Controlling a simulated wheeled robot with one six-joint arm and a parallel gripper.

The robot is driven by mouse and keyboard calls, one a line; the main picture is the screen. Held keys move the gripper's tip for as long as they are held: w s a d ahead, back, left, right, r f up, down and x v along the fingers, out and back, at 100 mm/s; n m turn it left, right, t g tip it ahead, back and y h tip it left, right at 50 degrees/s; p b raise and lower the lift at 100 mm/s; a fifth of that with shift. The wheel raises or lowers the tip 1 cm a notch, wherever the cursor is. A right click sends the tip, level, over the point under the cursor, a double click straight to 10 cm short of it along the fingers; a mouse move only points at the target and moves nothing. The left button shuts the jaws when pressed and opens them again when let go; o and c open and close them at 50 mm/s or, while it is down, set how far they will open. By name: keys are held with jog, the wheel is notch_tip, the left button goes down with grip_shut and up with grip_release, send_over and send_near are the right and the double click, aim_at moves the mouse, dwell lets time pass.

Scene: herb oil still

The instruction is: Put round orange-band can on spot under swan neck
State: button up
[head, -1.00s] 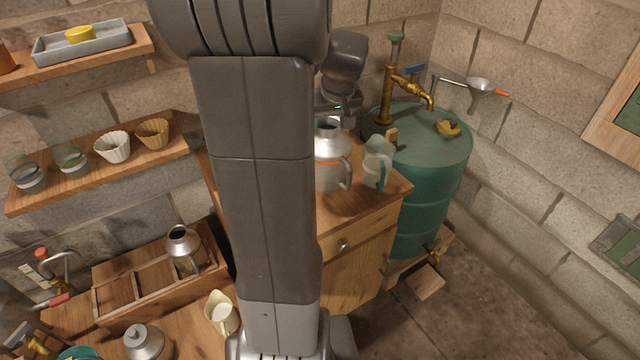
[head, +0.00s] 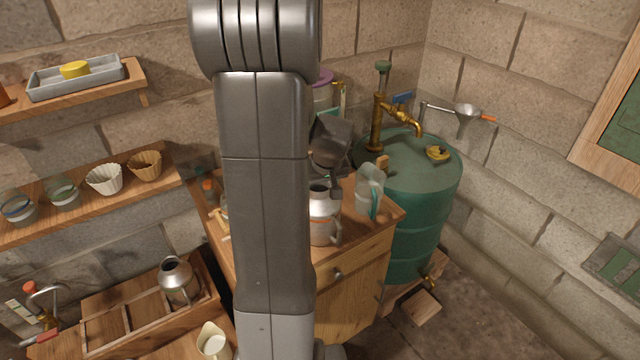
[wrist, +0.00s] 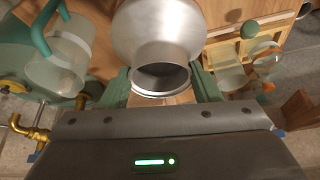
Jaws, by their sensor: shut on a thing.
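The round metal can with an orange band (head: 322,228) is at the front of the wooden cabinet top, partly hidden by my arm. In the wrist view the can (wrist: 160,30) is upside down in the picture, with its open mouth towards the camera. My gripper (head: 336,180) is shut on it, with green fingers (wrist: 160,85) on both sides of its neck. I cannot tell if its base touches the wood. A silver curved pipe (head: 46,291), possibly the swan neck, stands at the lower left. The spot is not clearly visible.
A clear jug with a green handle (head: 369,188) stands right of the can, beside the green barrel (head: 420,215) with its brass tap (head: 405,112). Another metal can (head: 175,282) sits in a wooden rack (head: 108,327). A cream jug (head: 212,341) is in front.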

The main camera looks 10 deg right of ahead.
jog(key=shift+f, duration=0.2)
jog(key=o, duration=1.5)
jog(key=shift+r, duration=0.1)
